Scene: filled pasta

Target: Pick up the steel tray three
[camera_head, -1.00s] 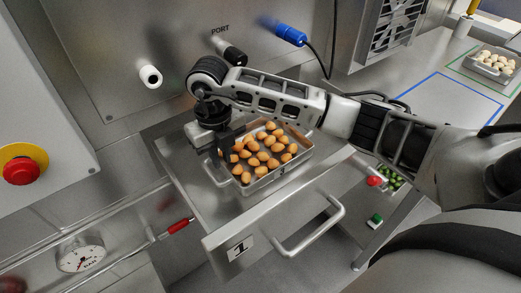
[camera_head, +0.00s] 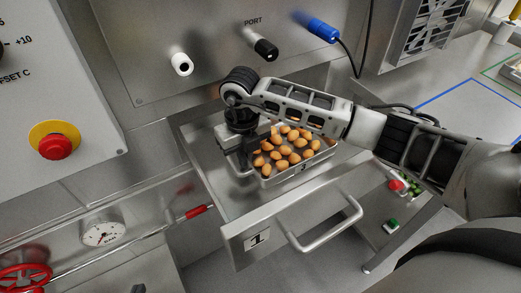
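Steel tray three (camera_head: 282,174), marked 3 on its front wall, sits in the open drawer marked 1 and holds several orange-brown filled pasta pieces. My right arm reaches in from the right, above the tray's back edge. My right gripper (camera_head: 243,158) points down at the tray's left end, by its handle. The fingers are dark and partly hidden, so I cannot tell whether they are closed on the handle. My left gripper is not in view.
The steel drawer (camera_head: 235,207) has a bar handle (camera_head: 330,228) in front. Behind it is a panel with white, black and blue (camera_head: 323,30) plugs. A red button (camera_head: 55,146) is at left. A counter with a blue outline (camera_head: 460,90) is at right.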

